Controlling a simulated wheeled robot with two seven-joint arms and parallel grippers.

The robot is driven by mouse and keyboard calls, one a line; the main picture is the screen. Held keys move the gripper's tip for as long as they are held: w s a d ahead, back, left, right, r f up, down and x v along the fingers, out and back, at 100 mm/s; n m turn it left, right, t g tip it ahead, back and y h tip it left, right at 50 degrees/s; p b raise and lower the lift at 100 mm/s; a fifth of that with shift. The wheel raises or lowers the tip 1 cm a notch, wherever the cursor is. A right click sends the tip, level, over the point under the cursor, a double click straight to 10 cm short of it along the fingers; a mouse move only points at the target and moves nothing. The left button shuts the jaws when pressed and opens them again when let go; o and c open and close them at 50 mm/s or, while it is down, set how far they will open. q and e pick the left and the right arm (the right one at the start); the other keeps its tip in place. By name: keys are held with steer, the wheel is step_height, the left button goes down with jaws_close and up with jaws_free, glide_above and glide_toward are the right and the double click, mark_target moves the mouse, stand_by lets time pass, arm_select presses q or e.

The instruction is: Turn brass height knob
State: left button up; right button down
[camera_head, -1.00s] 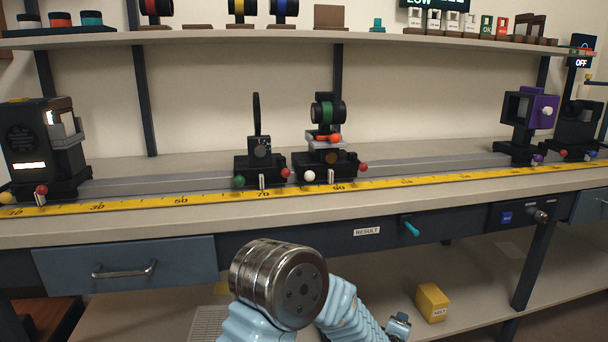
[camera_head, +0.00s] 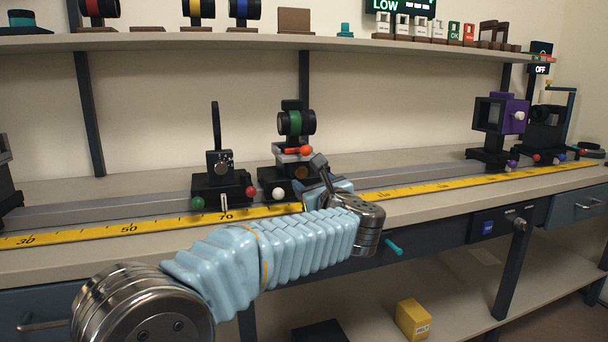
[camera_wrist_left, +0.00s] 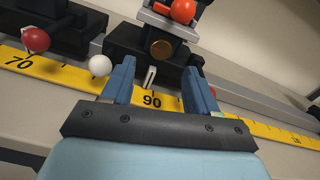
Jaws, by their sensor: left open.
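The brass height knob (camera_head: 300,172) is a small round disc on the front of the black carriage that bears the green-banded lens (camera_head: 296,123). In the left wrist view the brass knob (camera_wrist_left: 162,48) is plainly seen just beyond the fingertips. My left gripper (camera_head: 320,170) is at the front of this carriage, partly hidden by its own wrist. In the left wrist view its two blue fingers (camera_wrist_left: 160,72) are spread apart, empty, below and in front of the knob. The fingers do not appear to touch the knob. My right gripper is out of view.
An orange knob (camera_head: 299,151) sits above the brass one. A white ball knob (camera_head: 278,194) is left of the fingers. A black carriage with a red ball knob (camera_head: 250,191) stands to the left. The yellow scale (camera_head: 140,226) runs along the bench front.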

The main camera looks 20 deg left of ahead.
mark_target(302, 175)
arm_select(q)
steer(key=x, duration=0.5)
steer(key=shift+p, duration=0.4)
steer(key=c, duration=1)
steer(key=shift+c, duration=0.2)
steer(key=shift+m, duration=0.3)
steer(key=shift+m, duration=1.2)
steer(key=shift+a+m+p, duration=0.1)
steer(key=shift+m+p, duration=0.55)
steer(key=shift+m, duration=1.75)
